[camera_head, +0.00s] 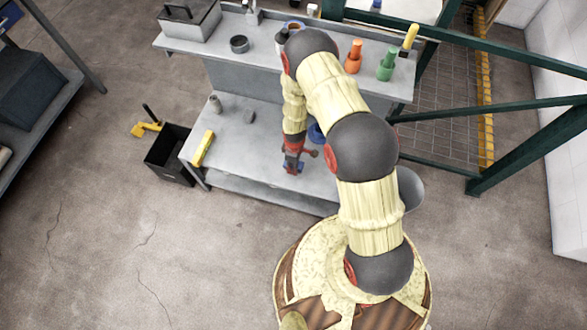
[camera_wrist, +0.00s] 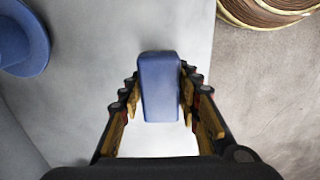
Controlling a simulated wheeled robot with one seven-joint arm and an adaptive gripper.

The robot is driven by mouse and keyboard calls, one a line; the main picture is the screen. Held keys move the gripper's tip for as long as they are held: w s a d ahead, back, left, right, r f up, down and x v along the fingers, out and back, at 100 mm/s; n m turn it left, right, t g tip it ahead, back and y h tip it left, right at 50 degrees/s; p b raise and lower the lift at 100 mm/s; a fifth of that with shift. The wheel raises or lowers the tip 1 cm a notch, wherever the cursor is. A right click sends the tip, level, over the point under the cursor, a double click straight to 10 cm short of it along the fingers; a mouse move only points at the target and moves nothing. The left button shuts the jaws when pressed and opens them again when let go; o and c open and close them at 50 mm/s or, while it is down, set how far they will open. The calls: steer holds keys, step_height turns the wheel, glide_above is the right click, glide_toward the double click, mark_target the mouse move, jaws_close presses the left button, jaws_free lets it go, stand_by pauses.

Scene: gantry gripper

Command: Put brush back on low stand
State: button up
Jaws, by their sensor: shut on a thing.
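My gripper (camera_head: 293,168) is over the front part of the low grey stand (camera_head: 232,140). In the wrist view, my gripper (camera_wrist: 160,90) is shut on a blue, rounded, block-shaped thing (camera_wrist: 159,75), with a finger on each side. It looks like the brush's body, but no bristles show. The grey top of the stand (camera_wrist: 95,75) lies below it. I cannot tell whether the blue thing touches the top. In the head view the held thing is mostly hidden by my gripper.
A blue round dish-like thing (camera_wrist: 22,40) sits left in the wrist view. The higher bench (camera_head: 215,42) holds orange and green bottles.

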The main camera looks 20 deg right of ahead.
steer(key=shift+w+f, duration=0.2)
steer(key=shift+w+f+b, duration=0.15)
steer(key=shift+f+b, duration=0.3)
steer(key=shift+f, duration=0.45)
steer(key=shift+w+f+b, duration=0.1)
steer(key=shift+f+b, duration=0.3)
steer(key=shift+f, duration=0.45)
steer(key=shift+f, duration=0.2)
steer(key=o, duration=1.2)
steer(key=shift+r, duration=0.15)
